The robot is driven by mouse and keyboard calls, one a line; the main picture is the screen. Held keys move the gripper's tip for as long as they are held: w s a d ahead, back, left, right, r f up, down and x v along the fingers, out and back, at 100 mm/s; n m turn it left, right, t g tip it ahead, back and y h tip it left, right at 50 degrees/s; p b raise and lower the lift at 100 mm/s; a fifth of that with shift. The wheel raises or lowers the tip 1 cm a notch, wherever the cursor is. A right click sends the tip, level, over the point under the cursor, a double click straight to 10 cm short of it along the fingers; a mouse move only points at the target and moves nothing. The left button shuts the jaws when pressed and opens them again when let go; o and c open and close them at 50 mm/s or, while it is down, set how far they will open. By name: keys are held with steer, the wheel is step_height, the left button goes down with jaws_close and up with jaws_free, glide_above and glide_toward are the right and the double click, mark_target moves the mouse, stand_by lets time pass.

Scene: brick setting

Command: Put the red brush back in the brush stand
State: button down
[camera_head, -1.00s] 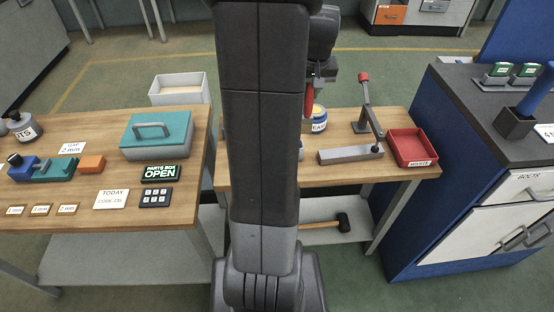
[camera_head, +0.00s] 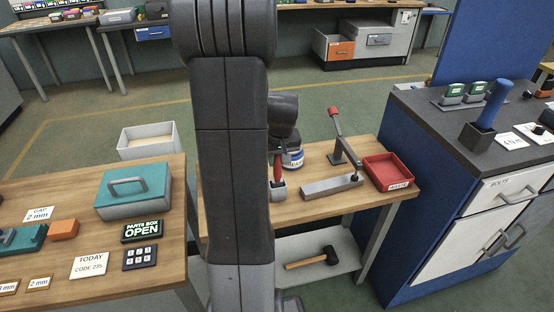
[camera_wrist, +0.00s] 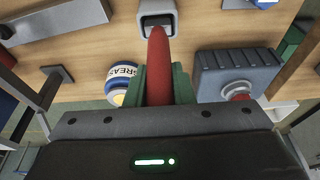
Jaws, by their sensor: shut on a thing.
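The red brush (camera_head: 277,166) is upright in the head view, its lower end at the small grey square stand (camera_head: 279,193) on the middle table. In the wrist view the red brush (camera_wrist: 160,60) lies between the green finger pads of my gripper (camera_wrist: 161,80), which is shut on it. The far end of the brush overlaps the near rim of the open-topped stand (camera_wrist: 142,22). I cannot tell how deep it sits in the opening.
A grease tin (camera_head: 294,160) stands close behind the brush. A grey lever tool (camera_head: 332,187) and a red tray (camera_head: 391,171) are to the right. The wrist view shows a ribbed grey block (camera_wrist: 236,72) with a red knob, right of the brush.

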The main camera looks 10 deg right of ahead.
steer(key=shift+f, duration=0.25)
steer(key=shift+f, duration=0.15)
steer(key=c, duration=1.3)
jaws_free()
steer(key=shift+o, duration=0.2)
steer(key=shift+r, duration=0.7)
steer(key=v, duration=1.1)
steer(key=shift+s, duration=0.1)
